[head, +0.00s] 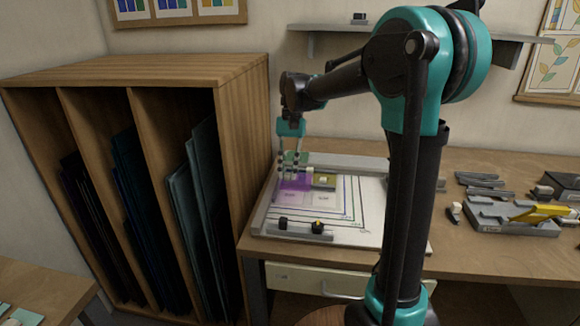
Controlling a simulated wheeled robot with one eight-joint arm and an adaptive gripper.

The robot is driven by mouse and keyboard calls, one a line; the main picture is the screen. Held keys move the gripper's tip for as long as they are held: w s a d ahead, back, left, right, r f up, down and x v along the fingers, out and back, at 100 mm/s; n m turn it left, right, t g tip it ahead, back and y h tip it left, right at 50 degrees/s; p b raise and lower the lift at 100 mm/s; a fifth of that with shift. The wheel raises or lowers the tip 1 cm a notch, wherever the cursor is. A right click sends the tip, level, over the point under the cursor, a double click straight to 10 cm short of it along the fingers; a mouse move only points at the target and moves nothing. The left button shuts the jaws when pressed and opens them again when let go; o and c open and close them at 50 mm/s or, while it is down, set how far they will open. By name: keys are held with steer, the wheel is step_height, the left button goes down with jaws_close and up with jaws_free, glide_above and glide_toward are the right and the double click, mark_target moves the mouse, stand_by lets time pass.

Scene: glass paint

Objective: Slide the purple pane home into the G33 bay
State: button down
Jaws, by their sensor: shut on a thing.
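The purple pane (298,182) is a small, see-through sheet at the back left of a white board (375,215) on the workbench. My gripper (293,162) points down over the board and is shut on the purple pane, hiding part of it. Whether the pane touches the board cannot be told. An olive-yellow pane (324,180) lies just right of it. In front are pale marked bays (325,198) inside dark outlines; their labels are too small to read, so I cannot tell which is G33.
Grey rails (347,164) line the board's back and left, with a grey bar (292,227) with dark knobs at its front. A wooden rack (228,105) of dark sheets stands close on the left. Grey trays (505,217) with tools lie right. A shelf (330,27) hangs above.

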steer(key=shift+f, duration=2.75)
steer(key=shift+f, duration=0.1)
steer(key=shift+w+a, duration=0.35)
steer(key=shift+w, duration=0.1)
stand_by(0.8)
steer(key=c, duration=1.3)
jaws_free()
steer(key=shift+c, duration=0.2)
steer(key=shift+r, duration=3.5)
